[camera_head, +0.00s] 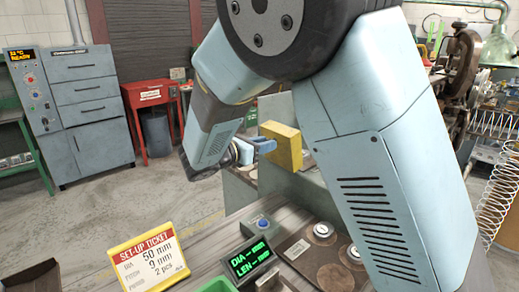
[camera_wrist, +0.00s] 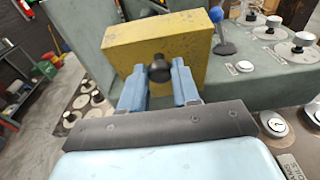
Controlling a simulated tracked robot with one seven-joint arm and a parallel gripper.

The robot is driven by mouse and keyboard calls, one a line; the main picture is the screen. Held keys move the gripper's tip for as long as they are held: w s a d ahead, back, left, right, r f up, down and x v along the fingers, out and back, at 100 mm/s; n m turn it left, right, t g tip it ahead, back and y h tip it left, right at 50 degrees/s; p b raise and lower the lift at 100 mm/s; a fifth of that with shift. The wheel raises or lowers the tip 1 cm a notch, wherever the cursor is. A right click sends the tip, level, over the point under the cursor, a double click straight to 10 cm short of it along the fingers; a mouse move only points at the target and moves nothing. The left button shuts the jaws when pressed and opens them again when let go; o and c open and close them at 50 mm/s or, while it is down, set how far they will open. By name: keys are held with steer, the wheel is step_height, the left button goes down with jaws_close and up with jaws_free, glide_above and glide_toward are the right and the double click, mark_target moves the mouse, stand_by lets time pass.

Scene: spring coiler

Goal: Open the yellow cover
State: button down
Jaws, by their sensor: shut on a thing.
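The yellow cover (camera_wrist: 158,45) is a box-like block on the grey-green machine body, with a round black knob (camera_wrist: 159,71) on its near face. In the wrist view the two blue fingers of my gripper (camera_wrist: 159,80) stand on either side of the knob, shut on it. In the head view the yellow cover (camera_head: 281,146) shows partly behind my arm, with my gripper (camera_head: 264,146) at its left side. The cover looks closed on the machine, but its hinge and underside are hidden.
A blue-knobbed lever (camera_wrist: 217,16) stands right of the cover, near several white dials (camera_wrist: 273,23). In the head view a set-up ticket (camera_head: 148,258) and a green display (camera_head: 250,258) sit on the wooden bench. A grey cabinet (camera_head: 90,100) and red stand (camera_head: 150,97) are behind.

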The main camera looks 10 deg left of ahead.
mark_target(274, 135)
steer(key=shift+w+d+r+g+y, duration=0.9)
steer(key=shift+w+r+g+y, duration=0.1)
steer(key=shift+w+r+g, duration=0.15)
steer(key=shift+s, duration=0.1)
steer(key=c, duration=0.8)
jaws_free()
steer(key=shift+s+a, duration=0.1)
steer(key=v, duration=1.3)
steer(key=shift+s+a, duration=0.2)
steer(key=shift+s, duration=0.1)
